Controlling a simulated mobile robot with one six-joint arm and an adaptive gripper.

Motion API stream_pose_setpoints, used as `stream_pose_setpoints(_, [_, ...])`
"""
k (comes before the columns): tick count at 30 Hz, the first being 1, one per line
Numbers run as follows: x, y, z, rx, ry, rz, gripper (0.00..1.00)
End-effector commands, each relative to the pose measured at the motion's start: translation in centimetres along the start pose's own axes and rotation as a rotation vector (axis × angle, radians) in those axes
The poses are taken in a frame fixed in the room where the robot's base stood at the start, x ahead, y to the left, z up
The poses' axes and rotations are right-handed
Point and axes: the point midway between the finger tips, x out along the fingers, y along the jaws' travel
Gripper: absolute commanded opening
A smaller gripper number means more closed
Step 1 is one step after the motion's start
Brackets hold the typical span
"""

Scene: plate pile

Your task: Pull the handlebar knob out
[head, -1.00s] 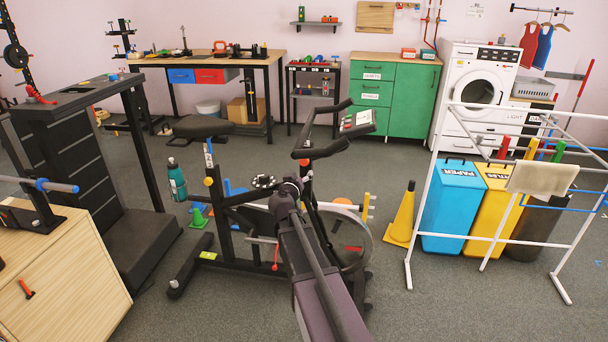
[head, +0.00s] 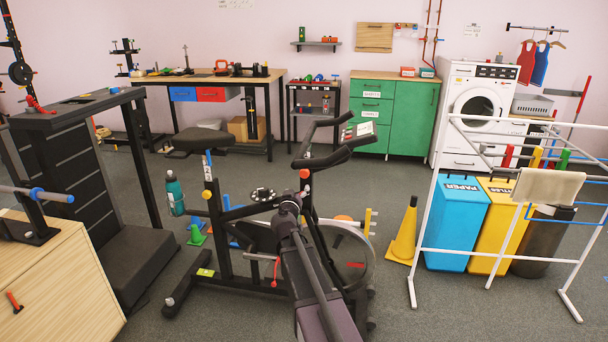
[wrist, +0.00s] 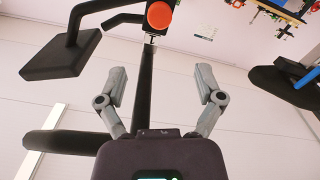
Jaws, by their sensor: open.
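The handlebar knob is a round orange-red knob (wrist: 159,15) at the top middle of the wrist view, on the handlebar post (wrist: 146,85). It shows as a small orange spot in the head view (head: 304,173), just beyond my wrist. The exercise bike (head: 226,235) stands in front of me, its handlebars (head: 330,158) facing right. My gripper (wrist: 160,75) is open and empty. Its two grey fingers are spread wide, with the post showing between them; the knob appears beyond the fingertips, apart from them. In the head view my arm hides most of the gripper.
The bike saddle (head: 203,140) is left of the handlebars. A treadmill (head: 100,200) and wooden cabinet (head: 70,270) stand at left. A yellow cone (head: 403,235), coloured bins (head: 456,225) and a white drying rack (head: 415,270) stand at right. Floor between bike and cone is clear.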

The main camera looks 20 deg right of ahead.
Motion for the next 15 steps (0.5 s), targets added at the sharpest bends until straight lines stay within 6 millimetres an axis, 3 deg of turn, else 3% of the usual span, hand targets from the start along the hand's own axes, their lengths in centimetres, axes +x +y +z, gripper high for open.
stream_pose_setpoints(8, [2.8,0.0,0.0,0.000,-0.001,0.001,0.86])
stream_pose_setpoints(15, [6.4,-0.1,0.0,0.000,-0.001,0.001,0.86])
